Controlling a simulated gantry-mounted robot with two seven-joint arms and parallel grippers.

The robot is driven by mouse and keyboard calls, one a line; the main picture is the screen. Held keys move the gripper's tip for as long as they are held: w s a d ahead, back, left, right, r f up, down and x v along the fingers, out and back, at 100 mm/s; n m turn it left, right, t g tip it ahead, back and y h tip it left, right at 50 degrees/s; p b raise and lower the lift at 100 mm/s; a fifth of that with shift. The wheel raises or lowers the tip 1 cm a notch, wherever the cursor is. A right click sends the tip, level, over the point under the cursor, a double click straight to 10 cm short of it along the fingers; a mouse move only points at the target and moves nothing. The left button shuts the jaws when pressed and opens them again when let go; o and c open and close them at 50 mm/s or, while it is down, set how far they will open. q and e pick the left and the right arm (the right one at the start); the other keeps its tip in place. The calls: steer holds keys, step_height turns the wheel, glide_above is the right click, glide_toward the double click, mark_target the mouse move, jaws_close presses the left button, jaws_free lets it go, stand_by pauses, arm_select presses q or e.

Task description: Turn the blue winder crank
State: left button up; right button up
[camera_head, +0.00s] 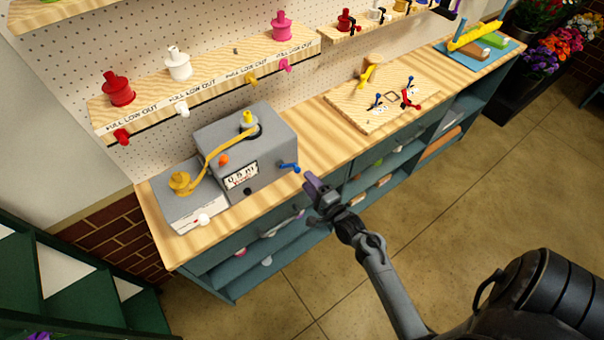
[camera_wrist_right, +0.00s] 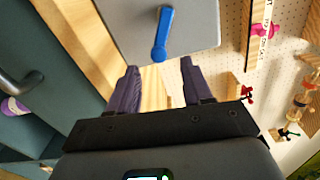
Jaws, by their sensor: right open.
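The blue winder crank (camera_head: 289,168) sticks out from the right side of a grey winder box (camera_head: 220,140) on the wooden bench. My right gripper (camera_head: 308,183) is just to the right of the crank, apart from it. In the right wrist view the crank (camera_wrist_right: 162,34) hangs from the grey face, its knob end toward the gap between my open purple fingers (camera_wrist_right: 158,85). Nothing is between the fingers. My left gripper is in neither view.
A yellow strip runs over the box to a yellow spool (camera_head: 180,182) on a low grey base. A peg board (camera_head: 382,95) with small levers lies further along the wooden bench top (camera_head: 330,140). Shelves of spools (camera_head: 205,80) hang above. Open floor lies in front.

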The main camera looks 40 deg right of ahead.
steer(key=shift+s+a, duration=0.2)
steer(key=shift+s, duration=1.25)
